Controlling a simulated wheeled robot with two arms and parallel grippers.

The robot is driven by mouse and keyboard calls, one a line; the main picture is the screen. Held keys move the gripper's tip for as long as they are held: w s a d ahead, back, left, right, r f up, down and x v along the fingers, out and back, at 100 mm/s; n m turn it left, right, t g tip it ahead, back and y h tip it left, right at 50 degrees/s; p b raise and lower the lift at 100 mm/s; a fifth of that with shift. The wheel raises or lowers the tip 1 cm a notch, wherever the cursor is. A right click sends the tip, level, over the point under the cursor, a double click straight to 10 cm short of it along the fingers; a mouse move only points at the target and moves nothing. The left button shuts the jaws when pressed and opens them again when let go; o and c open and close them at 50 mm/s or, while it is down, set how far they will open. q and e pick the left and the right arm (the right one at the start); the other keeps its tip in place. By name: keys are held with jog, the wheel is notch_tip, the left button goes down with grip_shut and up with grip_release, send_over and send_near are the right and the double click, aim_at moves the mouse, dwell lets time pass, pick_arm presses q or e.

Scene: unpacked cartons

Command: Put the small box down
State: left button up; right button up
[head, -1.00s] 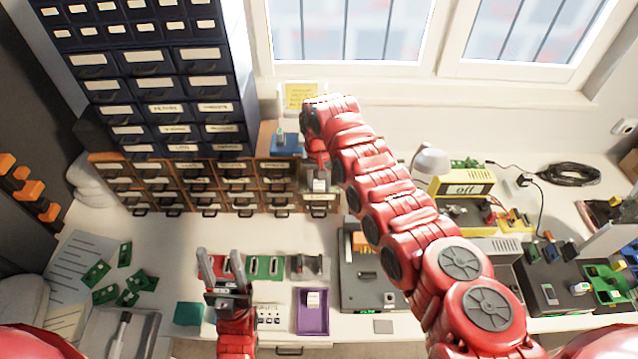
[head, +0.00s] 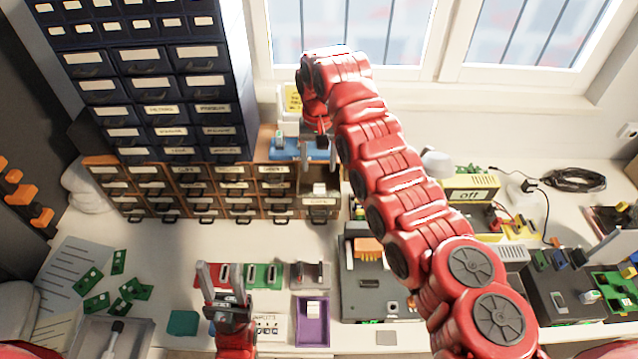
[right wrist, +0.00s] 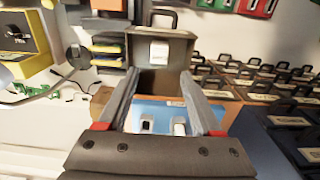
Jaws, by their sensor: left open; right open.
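A small white box (head: 319,187) sits in the open drawer (head: 321,211) at the right end of the wooden drawer unit. It also shows in the right wrist view (right wrist: 159,52), apart from my fingers. My right gripper (head: 306,151) is open over the blue tray (head: 290,155) on top of the unit. In the right wrist view its fingers (right wrist: 160,103) are spread above the tray (right wrist: 157,108), where two small pale-and-dark items sit. Nothing shows held between them. My left gripper (head: 222,281) is open and empty over the front of the bench, left of the purple tray (head: 312,338).
A dark blue drawer cabinet (head: 160,85) stands behind the wooden unit at the left. A dark device (head: 375,300) and a yellow device (head: 470,187) stand to the right. Green boards (head: 95,302) lie at the left. Bare bench lies before the drawers.

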jog(key=shift+r, duration=1.2)
